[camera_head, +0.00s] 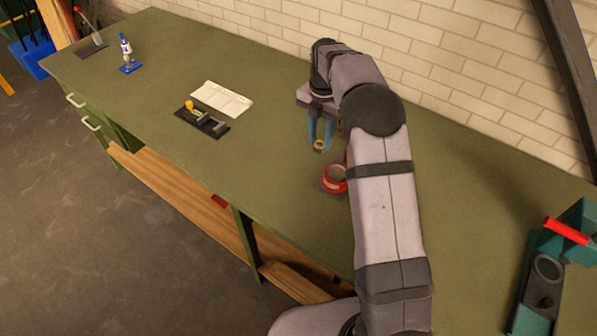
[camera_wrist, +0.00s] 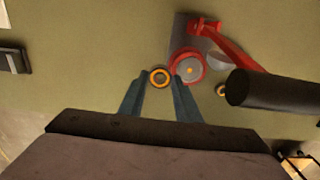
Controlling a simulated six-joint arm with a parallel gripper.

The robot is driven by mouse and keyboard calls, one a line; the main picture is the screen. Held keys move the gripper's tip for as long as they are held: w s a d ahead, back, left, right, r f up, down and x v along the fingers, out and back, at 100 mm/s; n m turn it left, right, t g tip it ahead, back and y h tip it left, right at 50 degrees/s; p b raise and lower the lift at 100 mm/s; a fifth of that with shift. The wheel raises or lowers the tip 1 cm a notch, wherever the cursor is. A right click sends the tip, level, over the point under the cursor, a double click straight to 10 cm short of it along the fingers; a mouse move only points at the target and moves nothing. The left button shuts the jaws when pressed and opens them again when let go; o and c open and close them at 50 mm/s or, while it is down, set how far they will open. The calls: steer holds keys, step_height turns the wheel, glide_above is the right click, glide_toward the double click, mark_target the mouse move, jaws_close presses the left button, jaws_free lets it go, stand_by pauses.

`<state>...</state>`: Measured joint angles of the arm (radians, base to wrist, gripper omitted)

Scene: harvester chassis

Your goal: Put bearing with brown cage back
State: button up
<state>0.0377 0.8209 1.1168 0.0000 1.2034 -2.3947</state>
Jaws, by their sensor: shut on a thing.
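The bearing with brown cage (camera_wrist: 159,77) is a small ring with an orange-brown band, held between the blue-grey fingertips of my gripper (camera_wrist: 160,80) in the wrist view. In the head view my gripper (camera_head: 319,140) points down with the bearing (camera_head: 319,146) at its tips, seemingly above the green bench. A red round fixture (camera_wrist: 188,68) with a red arm stands just beyond and right of the bearing in the wrist view. In the head view this red fixture (camera_head: 334,178) is partly hidden behind my arm.
A black holder with a yellow knob (camera_head: 202,122) and a white tray (camera_head: 222,98) lie left on the green bench (camera_head: 270,190). A blue-based item (camera_head: 128,58) is farther left. A dark cylinder (camera_wrist: 265,90) is close right in the wrist view. A green machine with a red handle (camera_head: 555,260) stands at right.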

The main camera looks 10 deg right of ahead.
steer(key=w+a+f+b, duration=0.1)
steer(key=w+a+b, duration=0.2)
steer(key=a, duration=0.3)
steer(key=shift+b, duration=0.35)
steer(key=shift+f+p, duration=1.55)
steer(key=shift+f, duration=3.4)
steer(key=shift+f, duration=0.15)
steer(key=o, duration=1.1)
step_height(320, 180, up, 12)
steer(key=b, duration=0.2)
steer(key=shift+b, duration=0.3)
